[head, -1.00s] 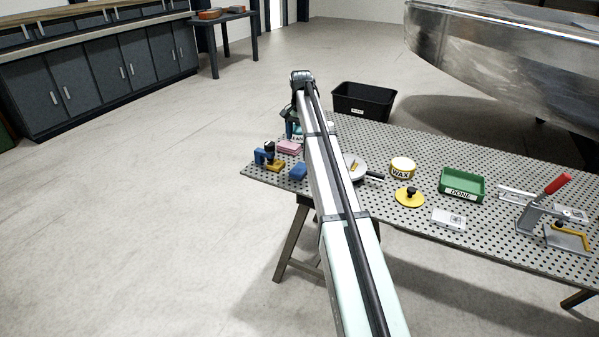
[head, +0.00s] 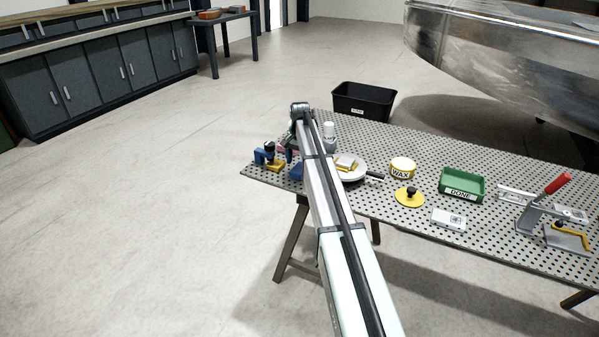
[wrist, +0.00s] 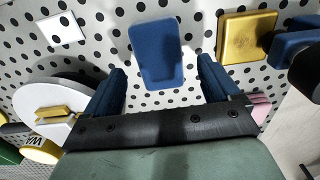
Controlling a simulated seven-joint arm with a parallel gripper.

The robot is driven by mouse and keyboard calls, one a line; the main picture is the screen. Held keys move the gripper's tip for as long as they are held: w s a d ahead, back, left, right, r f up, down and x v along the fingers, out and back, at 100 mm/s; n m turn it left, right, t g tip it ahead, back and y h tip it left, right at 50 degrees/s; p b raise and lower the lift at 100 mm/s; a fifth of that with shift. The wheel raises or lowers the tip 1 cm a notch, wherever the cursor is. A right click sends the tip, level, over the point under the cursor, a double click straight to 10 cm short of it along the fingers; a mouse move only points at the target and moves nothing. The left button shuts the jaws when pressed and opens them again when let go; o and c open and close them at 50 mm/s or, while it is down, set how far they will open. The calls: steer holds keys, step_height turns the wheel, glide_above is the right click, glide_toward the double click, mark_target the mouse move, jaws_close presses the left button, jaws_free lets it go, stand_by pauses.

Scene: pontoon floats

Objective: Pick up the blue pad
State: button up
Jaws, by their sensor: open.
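The blue pad (wrist: 156,52) lies flat on the perforated table, ahead of my gripper (wrist: 160,88) in the wrist view. In the head view the blue pad (head: 296,171) shows just left of my arm, partly hidden by it. My gripper is open and empty, with one blue finger on each side of the pad's near end. The pad is in line with the gap between the fingers. I cannot tell how high the fingertips are above the table.
A yellow block (wrist: 246,38) lies close right of the pad. A pink block (wrist: 261,108) is beside the right finger. A white disc (wrist: 52,108) with a yellow-topped piece is left of the gripper. A black bin (head: 362,101) stands behind the table.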

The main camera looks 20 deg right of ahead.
mark_target(300, 167)
step_height(300, 167, down, 2)
steer(key=shift+f, duration=0.25)
steer(key=c, duration=1.1)
step_height(300, 167, up, 10)
steer(key=shift+r, duration=0.1)
stand_by(0.3)
